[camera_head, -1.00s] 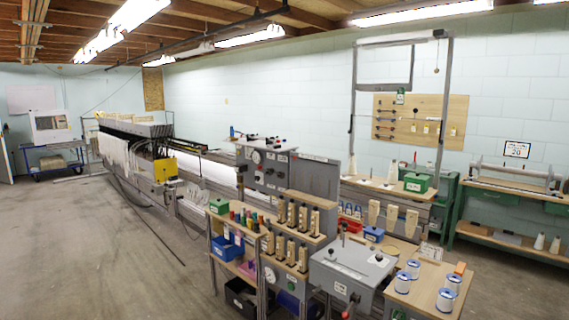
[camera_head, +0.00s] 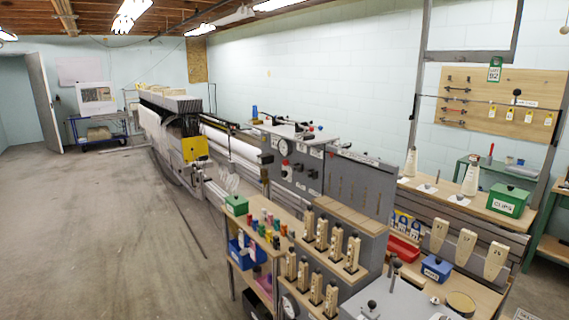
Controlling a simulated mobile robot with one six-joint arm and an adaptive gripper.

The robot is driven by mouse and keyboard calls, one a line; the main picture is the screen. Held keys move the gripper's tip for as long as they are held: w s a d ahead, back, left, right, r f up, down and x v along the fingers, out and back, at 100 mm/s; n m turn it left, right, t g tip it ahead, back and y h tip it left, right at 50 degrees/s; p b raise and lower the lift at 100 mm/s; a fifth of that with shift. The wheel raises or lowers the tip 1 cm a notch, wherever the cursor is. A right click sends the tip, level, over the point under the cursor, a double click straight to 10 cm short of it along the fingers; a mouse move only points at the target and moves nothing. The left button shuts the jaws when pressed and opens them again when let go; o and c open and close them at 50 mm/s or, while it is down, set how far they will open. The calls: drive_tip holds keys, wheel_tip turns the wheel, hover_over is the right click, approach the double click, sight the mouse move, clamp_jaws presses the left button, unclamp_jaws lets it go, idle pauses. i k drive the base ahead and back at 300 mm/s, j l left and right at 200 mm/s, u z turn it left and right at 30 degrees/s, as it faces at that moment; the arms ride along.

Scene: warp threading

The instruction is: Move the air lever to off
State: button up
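I cannot tell which handle is the air lever, as no label naming it is legible. On the grey box (camera_head: 405,297) at the bottom, a lever with a dark ball knob (camera_head: 396,264) stands up, and another dark knob (camera_head: 372,304) shows near the lower edge. On or off settings are too small to read. My gripper is not in view.
A wooden shelf unit (camera_head: 258,232) with colored spools and blue bins stands before the cabinet. Wooden tagged pieces (camera_head: 336,241) stand in rows. A green box (camera_head: 508,200) and cones are on the right bench. The long warping machine (camera_head: 175,130) stretches back. Open floor (camera_head: 85,230) lies left.

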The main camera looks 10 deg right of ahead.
sight(286, 162)
drive_tip(key=i+j, duration=0.15)
drive_tip(key=i, duration=0.4)
drive_tip(key=i+j, duration=0.1)
drive_tip(key=i, duration=0.4)
drive_tip(key=i+j, duration=0.15)
drive_tip(key=i, duration=0.4)
drive_tip(key=i+j+z, duration=0.1)
drive_tip(key=i, duration=0.45)
drive_tip(key=i+j, duration=0.25)
drive_tip(key=i, duration=0.25)
